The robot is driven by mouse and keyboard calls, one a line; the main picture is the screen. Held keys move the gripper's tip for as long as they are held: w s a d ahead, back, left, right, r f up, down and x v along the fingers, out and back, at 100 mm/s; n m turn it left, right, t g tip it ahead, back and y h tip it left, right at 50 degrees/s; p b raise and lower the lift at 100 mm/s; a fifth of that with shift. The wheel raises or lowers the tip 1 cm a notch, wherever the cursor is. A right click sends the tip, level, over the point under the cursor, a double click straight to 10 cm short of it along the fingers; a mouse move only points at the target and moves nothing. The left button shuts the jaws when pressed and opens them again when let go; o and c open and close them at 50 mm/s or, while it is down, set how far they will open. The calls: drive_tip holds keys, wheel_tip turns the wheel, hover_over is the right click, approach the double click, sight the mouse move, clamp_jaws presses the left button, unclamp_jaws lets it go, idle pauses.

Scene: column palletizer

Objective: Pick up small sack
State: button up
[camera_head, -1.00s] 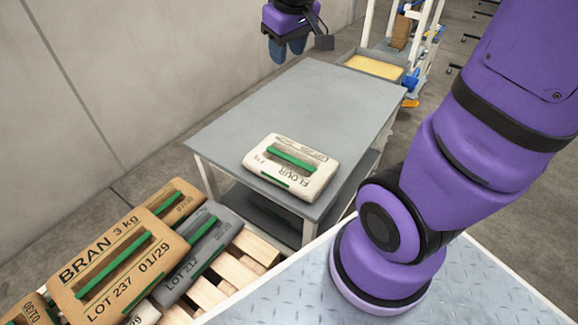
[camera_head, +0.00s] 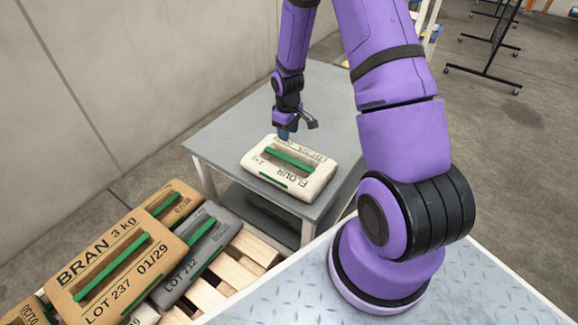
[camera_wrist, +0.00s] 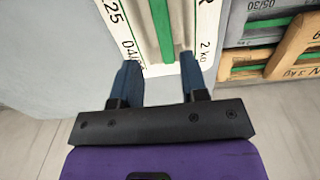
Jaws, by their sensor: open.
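The small sack (camera_head: 289,168) is white, is marked "FLOUR" and has a green handle strip along its middle. It lies flat on the grey table (camera_head: 240,116). In the head view my gripper (camera_head: 284,137) points down at the far-left edge of the sack. In the wrist view my gripper (camera_wrist: 158,82) is open, with one blue finger on each side of the green strip's line. The sack (camera_wrist: 196,30) fills the top middle there, its "2 kg" print near the right finger. I cannot tell whether the fingertips touch it.
A pallet (camera_head: 203,297) at lower left bears several sacks, including a brown "BRAN 3 kg" sack (camera_head: 117,268) and a grey sack (camera_head: 197,253). They also show at upper right in the wrist view. A wall stands on the left. The table around the sack is bare.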

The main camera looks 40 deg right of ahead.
hover_over(289, 158)
wheel_tip(289, 158, down, 7)
drive_tip(key=shift+s+r, duration=0.1)
drive_tip(key=shift+s, duration=0.05)
drive_tip(key=shift+a+f, duration=0.1)
drive_tip(key=shift+f, duration=3.25)
drive_tip(key=shift+r, duration=0.1)
clamp_jaws()
